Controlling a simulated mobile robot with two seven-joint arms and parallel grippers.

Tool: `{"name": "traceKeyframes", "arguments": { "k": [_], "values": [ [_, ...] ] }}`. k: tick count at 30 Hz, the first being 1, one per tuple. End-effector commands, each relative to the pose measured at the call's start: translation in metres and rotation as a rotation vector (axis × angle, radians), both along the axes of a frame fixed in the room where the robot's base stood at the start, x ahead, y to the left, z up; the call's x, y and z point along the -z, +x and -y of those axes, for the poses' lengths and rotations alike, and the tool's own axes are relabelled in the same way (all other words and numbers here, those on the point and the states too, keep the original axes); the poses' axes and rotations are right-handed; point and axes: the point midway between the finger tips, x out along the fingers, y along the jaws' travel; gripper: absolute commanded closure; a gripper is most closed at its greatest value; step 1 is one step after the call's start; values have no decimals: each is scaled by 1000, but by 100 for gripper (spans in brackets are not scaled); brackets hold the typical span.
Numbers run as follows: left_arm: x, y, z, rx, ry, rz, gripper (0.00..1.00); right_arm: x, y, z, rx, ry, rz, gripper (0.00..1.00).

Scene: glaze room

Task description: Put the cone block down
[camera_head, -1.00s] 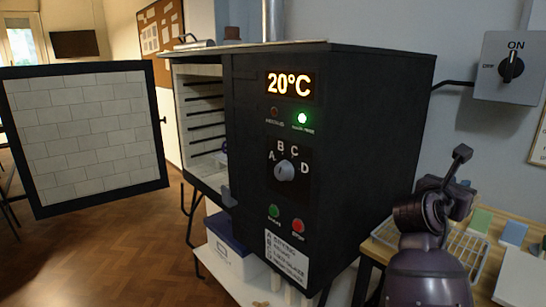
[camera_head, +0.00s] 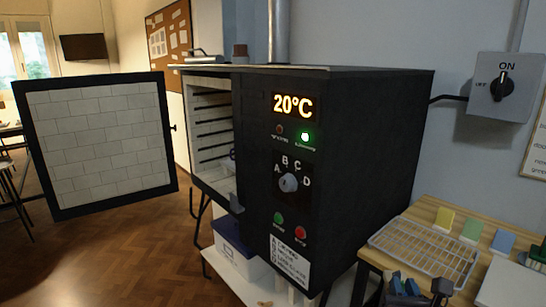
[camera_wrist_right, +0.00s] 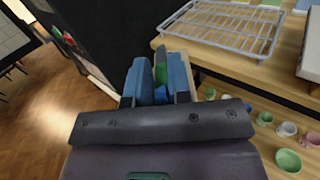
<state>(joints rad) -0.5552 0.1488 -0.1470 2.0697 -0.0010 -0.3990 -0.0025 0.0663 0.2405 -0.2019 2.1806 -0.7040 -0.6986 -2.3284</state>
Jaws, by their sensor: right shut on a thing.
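My right gripper (camera_head: 405,286) is low at the bottom edge of the head view, in front of the wooden table. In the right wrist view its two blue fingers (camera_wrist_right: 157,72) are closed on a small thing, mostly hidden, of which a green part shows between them. I take this to be the cone block (camera_wrist_right: 161,73); its full shape cannot be seen. It is held in the air beside the table's edge, with the kiln to the left. My left gripper is not in view.
The black kiln (camera_head: 375,140) stands with its brick-lined door (camera_head: 95,145) swung open to the left. A wire rack (camera_head: 425,247) lies on the wooden table (camera_head: 408,214), with yellow, green and blue tiles behind it. Several small cups (camera_wrist_right: 288,160) sit on a lower shelf.

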Motion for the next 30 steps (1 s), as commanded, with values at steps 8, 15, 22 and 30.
{"name": "traceKeyframes", "arguments": {
  "k": [8,15,22,30],
  "values": [
    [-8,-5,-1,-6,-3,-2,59,16,-51,-35,-152,-1,3,100],
    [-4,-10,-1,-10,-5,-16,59,22,-65,-45,-192,3,3,100],
    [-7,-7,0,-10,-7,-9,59,22,-65,-45,-197,-5,2,100],
    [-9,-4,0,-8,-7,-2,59,22,-65,-45,-196,-5,2,100]
  ]
}}
